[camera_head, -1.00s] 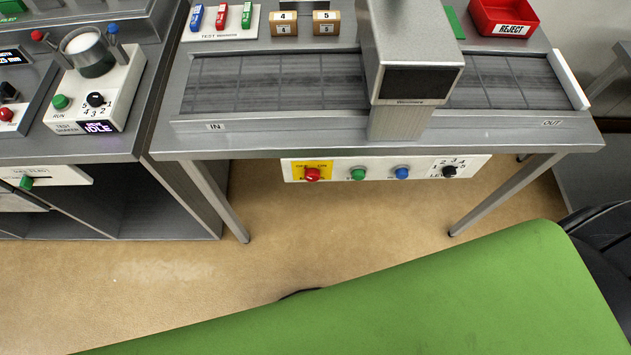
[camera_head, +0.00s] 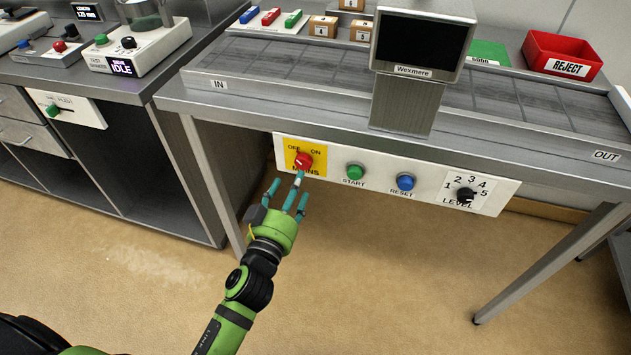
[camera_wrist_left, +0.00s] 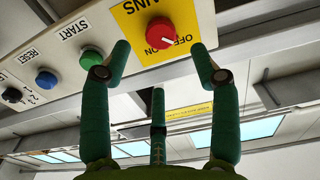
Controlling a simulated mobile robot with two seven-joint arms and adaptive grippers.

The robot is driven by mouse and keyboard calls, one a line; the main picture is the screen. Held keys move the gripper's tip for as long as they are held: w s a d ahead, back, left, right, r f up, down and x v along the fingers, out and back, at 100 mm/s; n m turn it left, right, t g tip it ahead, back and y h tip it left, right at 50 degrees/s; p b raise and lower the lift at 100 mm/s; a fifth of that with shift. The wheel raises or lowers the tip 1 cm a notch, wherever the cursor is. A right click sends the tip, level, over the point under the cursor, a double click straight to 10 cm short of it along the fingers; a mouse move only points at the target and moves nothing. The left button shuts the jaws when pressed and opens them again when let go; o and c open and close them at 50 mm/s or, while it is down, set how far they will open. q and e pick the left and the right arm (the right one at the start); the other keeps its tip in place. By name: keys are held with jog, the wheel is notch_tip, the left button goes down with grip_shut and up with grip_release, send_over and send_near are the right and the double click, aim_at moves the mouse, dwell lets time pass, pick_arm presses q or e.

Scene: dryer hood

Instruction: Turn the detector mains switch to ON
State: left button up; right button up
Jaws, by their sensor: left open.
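The detector mains switch is a red knob (camera_head: 303,161) on a yellow plate (camera_head: 290,150) at the left end of the white panel under the conveyor table. OFF is printed at left, ON at right. In the left wrist view the knob (camera_wrist_left: 158,32) appears upside down, its white mark towards OFF. My left gripper (camera_head: 287,193) is open, just below and in front of the knob. In the left wrist view its teal fingers (camera_wrist_left: 160,60) are spread, with the knob beyond and between the two upper tips. I cannot tell whether any finger touches it. My right gripper is not in view.
The green START button (camera_head: 355,171), blue RESET button (camera_head: 405,181) and black LEVEL knob (camera_head: 466,195) sit right of the switch. The detector head (camera_head: 413,75) stands on the table. A table leg (camera_head: 212,185) is left of my gripper. The floor in front is clear.

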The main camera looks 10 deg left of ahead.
aim_at(302, 165)
pick_arm(q)
jog(key=w, duration=0.6)
jog(key=shift+w+p, duration=0.15)
jog(key=shift+p, duration=0.15)
jog(key=c, duration=1.1)
